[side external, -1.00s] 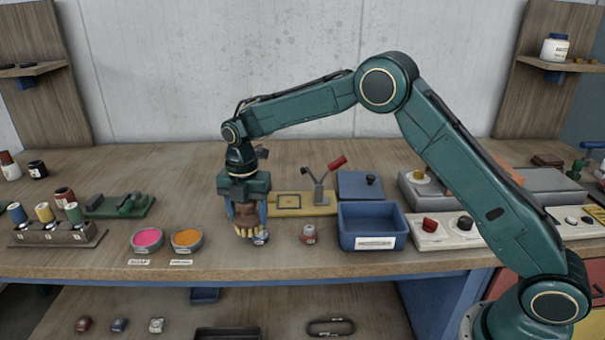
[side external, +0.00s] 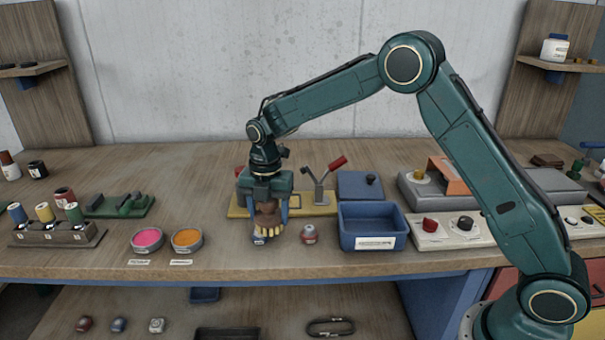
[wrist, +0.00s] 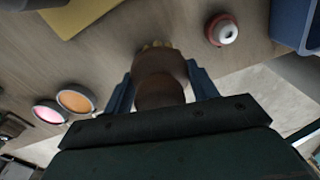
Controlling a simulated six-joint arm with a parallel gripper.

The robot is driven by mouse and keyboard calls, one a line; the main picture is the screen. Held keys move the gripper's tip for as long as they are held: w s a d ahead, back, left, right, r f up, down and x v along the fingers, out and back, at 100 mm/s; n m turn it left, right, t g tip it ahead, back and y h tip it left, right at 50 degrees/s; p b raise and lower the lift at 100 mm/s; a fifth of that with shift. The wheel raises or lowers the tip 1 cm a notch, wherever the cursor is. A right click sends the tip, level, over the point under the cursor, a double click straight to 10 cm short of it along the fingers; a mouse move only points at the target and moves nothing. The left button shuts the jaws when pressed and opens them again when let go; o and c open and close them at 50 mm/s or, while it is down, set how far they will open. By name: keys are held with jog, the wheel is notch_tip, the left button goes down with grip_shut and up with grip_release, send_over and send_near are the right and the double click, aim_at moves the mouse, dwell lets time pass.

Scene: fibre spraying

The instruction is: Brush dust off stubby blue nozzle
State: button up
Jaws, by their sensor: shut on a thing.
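My gripper (side external: 268,210) points down over the front of the bench, shut on a brush with a brown handle (wrist: 160,80) and pale bristles (side external: 270,234). The fingers stand on either side of the handle in the wrist view. The stubby blue nozzle (side external: 259,240) shows only in part, low at the bristles' left edge in the side view. The bristles overlap it there; I cannot tell whether they touch it. It is hidden in the wrist view, and any dust on it is too small to make out.
A red nozzle (side external: 309,235) stands just right of the brush. A blue bin (side external: 374,243) is further right. Pink (side external: 147,240) and orange (side external: 187,240) dishes are on the left. A yellow plate with a red-handled lever (side external: 323,180) is behind. Bench between dishes and brush is clear.

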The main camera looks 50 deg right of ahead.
jog(key=shift+f, duration=0.15)
dwell(0.3)
jog(key=shift+w+a, duration=0.1)
jog(key=shift+a, duration=0.05)
jog(key=shift+w+a, duration=1.55)
jog(key=shift+w, duration=0.15)
jog(key=shift+r, duration=0.25)
jog(key=shift+r, duration=2.9)
notch_tip(320, 180, up, 3)
